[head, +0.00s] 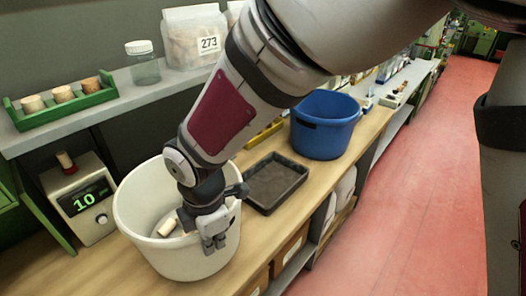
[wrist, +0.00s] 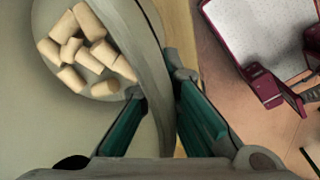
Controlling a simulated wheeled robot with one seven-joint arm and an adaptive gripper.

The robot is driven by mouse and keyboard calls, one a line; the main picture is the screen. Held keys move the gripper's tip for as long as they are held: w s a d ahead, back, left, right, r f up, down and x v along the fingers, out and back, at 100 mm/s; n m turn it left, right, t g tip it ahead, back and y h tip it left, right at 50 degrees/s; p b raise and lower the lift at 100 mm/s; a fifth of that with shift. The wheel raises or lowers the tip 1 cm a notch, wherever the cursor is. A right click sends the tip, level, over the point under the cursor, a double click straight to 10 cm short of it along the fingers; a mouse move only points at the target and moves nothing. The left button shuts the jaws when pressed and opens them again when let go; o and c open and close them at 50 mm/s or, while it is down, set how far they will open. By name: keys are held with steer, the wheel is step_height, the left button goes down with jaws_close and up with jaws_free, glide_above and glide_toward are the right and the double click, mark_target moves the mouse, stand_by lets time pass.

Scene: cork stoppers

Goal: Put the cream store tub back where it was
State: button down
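The cream store tub (head: 142,222) stands upright at the left of the wooden bench in the head view. Several corks (wrist: 85,40) lie on its floor, and its wall (wrist: 150,60) runs between my fingers in the wrist view. My gripper (head: 213,238) is at the tub's right, near side. One finger is inside the tub and the other outside, both close against the wall, so my gripper (wrist: 158,85) looks shut on it. The tub's underside is hidden, so I cannot tell whether it touches the bench.
A scale (head: 80,203) reading 10 with a cork on top is left of the tub. A dark tray (head: 277,181) lies to the right, with a blue tub (head: 324,128) beyond. A shelf (head: 108,110) behind holds a green cork rack (head: 62,108), a jar (head: 143,68) and a bag labelled 273 (head: 192,40).

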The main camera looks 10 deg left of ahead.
mark_target(216, 258)
steer(key=shift+f+b, duration=0.85)
steer(key=shift+f, duration=0.9)
steer(key=c, duration=1.8)
jaws_free()
steer(key=shift+f, duration=0.1)
